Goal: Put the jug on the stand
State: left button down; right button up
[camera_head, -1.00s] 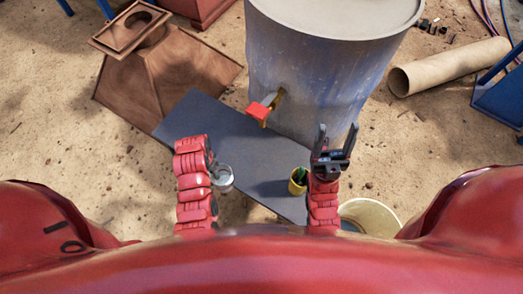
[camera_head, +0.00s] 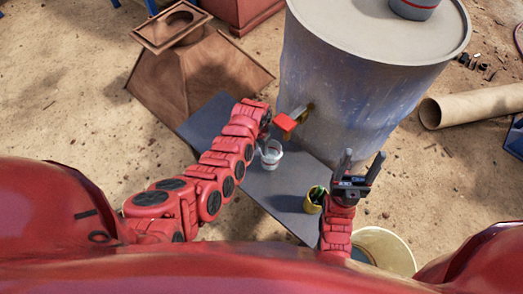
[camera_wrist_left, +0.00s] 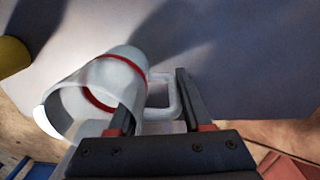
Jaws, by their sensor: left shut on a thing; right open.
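The jug is a small white vessel with a red band; it shows in the head view (camera_head: 271,156) and the left wrist view (camera_wrist_left: 122,82). My left gripper (camera_wrist_left: 155,98) is shut on its handle, and the jug leans to one side in the wrist view. In the head view the jug is over a grey flat board (camera_head: 275,190), likely the stand, just below the red tap (camera_head: 286,122). I cannot tell whether the jug touches the board. My right gripper (camera_head: 362,163) is open and empty, at the board's right side.
A large blue-grey barrel (camera_head: 350,85) stands behind the board. A yellow cup (camera_head: 315,203) holding dark and green items sits near the board's front right edge. A cream bucket (camera_head: 390,250) is at lower right, a brown hopper (camera_head: 195,75) at upper left.

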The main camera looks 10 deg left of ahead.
pick_arm(q)
jog(key=shift+w+d, duration=0.15)
jog(key=shift+w, duration=0.2)
jog(key=shift+w+d, duration=0.15)
jog(key=shift+w, duration=0.05)
jog(key=shift+f+b, duration=1)
jog(key=shift+f, duration=0.7)
jog(key=shift+f, duration=0.15)
jog(key=shift+c, duration=1.6)
grip_release()
